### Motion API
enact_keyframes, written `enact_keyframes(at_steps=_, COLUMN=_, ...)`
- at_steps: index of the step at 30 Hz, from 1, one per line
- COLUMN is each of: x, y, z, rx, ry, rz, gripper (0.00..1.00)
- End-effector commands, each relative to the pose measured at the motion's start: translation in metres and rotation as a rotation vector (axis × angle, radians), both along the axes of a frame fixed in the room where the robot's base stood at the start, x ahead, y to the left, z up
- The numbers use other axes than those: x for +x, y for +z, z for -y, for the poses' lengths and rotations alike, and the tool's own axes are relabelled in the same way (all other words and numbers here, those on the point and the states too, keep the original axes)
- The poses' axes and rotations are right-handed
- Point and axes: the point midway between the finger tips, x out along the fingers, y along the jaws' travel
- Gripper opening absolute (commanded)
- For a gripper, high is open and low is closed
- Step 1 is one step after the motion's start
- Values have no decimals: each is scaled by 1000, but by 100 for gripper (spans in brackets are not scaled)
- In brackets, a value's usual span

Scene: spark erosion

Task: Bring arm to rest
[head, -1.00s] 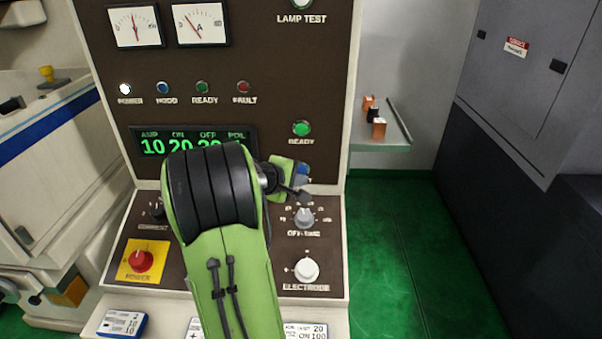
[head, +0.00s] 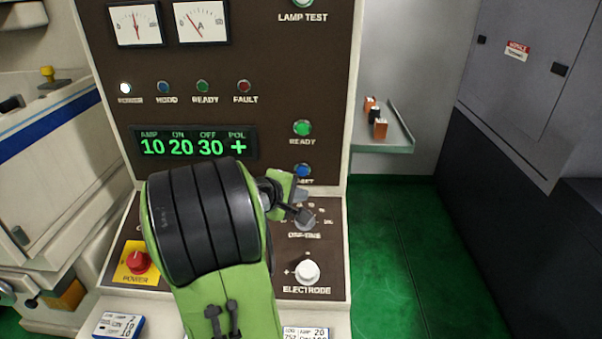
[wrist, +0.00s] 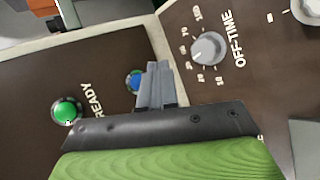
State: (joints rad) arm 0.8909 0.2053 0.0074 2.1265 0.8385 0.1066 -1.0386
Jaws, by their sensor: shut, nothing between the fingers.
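My green and black arm reaches up in front of the brown control panel (head: 330,60) in the head view. My gripper (head: 301,191) is small there, in front of the panel's right side, just below the blue button (head: 303,170) and above the OFF-TIME knob (head: 305,221). In the wrist view my gripper's grey fingers (wrist: 156,84) are shut together and empty. They partly cover the blue button (wrist: 134,80). The grey OFF-TIME knob (wrist: 208,48) is to their right, and the lit green READY button (wrist: 66,110) is to their left.
The display (head: 195,143) reads 10, 20, 30 and +. A red knob (head: 139,262) on a yellow plate and the white ELECTRODE knob (head: 307,271) sit low on the panel. A shelf (head: 400,135) holds small blocks at right. The green floor (head: 390,250) there is clear.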

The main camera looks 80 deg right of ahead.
Motion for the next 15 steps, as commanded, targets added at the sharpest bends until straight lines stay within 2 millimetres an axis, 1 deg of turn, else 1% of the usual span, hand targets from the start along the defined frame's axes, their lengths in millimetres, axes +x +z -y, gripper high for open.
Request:
enact_keyframes(at_steps=13, x=0, y=0, z=0, rx=0, ry=1, rz=1, gripper=0)
enact_keyframes(at_steps=14, x=2, y=0, z=-1, rx=0, ry=4, rz=8, gripper=0)
enact_keyframes(at_steps=15, x=9, y=2, z=-6, rx=3, ry=13, rz=30, gripper=0)
